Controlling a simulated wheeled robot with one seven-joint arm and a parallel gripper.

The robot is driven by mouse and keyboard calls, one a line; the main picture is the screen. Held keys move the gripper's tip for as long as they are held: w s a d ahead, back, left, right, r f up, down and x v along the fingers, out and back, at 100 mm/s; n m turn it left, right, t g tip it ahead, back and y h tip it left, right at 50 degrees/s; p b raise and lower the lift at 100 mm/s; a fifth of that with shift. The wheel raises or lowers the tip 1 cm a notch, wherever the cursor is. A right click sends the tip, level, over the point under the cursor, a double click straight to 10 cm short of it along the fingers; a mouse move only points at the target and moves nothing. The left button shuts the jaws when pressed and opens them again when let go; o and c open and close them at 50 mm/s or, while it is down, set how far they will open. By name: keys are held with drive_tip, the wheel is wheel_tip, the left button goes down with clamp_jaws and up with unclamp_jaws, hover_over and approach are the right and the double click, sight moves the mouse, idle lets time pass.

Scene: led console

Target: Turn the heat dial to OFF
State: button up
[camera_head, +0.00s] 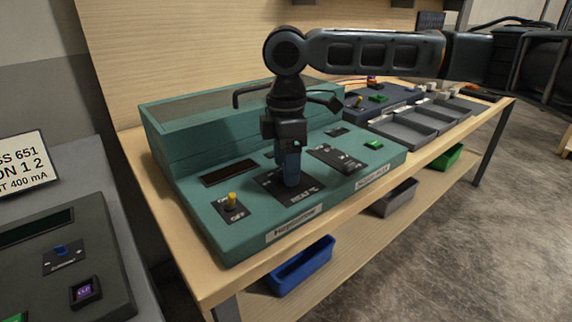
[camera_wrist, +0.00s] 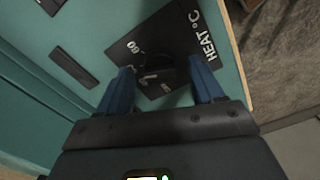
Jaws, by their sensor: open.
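The heat dial is a dark knob (camera_wrist: 160,72) on a black plate (camera_wrist: 176,48) marked "HEAT °C" in the wrist view. The plate is set in a teal console (camera_head: 222,228). My gripper (camera_wrist: 163,85) is open, with its two blue fingers on either side of the dial. I cannot tell whether the fingers touch it. The dial's pointer and the OFF mark are not readable. In the head view my gripper (camera_head: 289,180) points down over the heat plate (camera_head: 300,197) and hides the dial.
A yellow toggle switch (camera_head: 232,198) marked OFF stands left of the heat plate. A black panel (camera_head: 338,158) and a green button (camera_head: 373,145) lie to the right. Grey trays (camera_head: 405,126) sit farther right on the bench.

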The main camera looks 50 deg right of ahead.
drive_tip(key=shift+f, duration=0.35)
drive_tip(key=shift+c, duration=0.5)
drive_tip(key=c, duration=1)
drive_tip(key=shift+o, duration=0.2)
